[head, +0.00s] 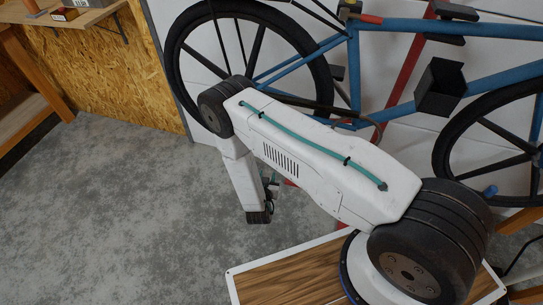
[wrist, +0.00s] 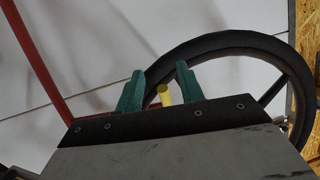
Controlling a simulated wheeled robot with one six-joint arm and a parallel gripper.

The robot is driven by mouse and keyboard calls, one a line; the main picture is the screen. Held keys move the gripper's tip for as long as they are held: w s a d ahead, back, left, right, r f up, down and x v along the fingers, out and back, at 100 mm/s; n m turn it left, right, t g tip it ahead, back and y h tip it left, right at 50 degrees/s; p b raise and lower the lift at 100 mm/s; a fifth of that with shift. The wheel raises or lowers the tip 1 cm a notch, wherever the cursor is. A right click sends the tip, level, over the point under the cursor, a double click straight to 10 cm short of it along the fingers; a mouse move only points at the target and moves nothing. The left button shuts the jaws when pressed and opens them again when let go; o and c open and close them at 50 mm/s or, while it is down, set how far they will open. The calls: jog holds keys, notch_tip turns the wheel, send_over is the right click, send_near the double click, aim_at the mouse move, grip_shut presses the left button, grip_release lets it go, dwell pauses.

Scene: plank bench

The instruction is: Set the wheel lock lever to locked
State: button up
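In the wrist view a short yellow post (wrist: 164,95) shows between the two green fingers of my gripper (wrist: 159,82). It may be the wheel lock lever, but I cannot tell for sure, nor how it is set. The fingers stand apart, and I cannot tell whether either touches the post. A black bike wheel (wrist: 235,48) curves behind the fingers. In the head view the wheel (head: 250,50) belongs to a blue bike (head: 400,105). My arm covers the wheel's lower part, and my gripper is mostly hidden behind the arm. No lever is clearly visible there.
A red stand post (head: 408,62) runs behind the bike, and a black box (head: 440,88) is fixed to its frame. A wooden shelf (head: 85,17) is at upper left. A wood-topped surface (head: 290,278) is at the bottom. The grey floor (head: 120,220) at left is clear.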

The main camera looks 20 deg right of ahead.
jog(key=w+d+r+t+h, duration=0.2)
jog(key=w+d+r+t, duration=0.1)
jog(key=w, duration=0.3)
jog(key=shift+w+d+r, duration=0.4)
jog(key=shift+d+r, duration=0.1)
jog(key=shift+d, duration=0.2)
grip_shut()
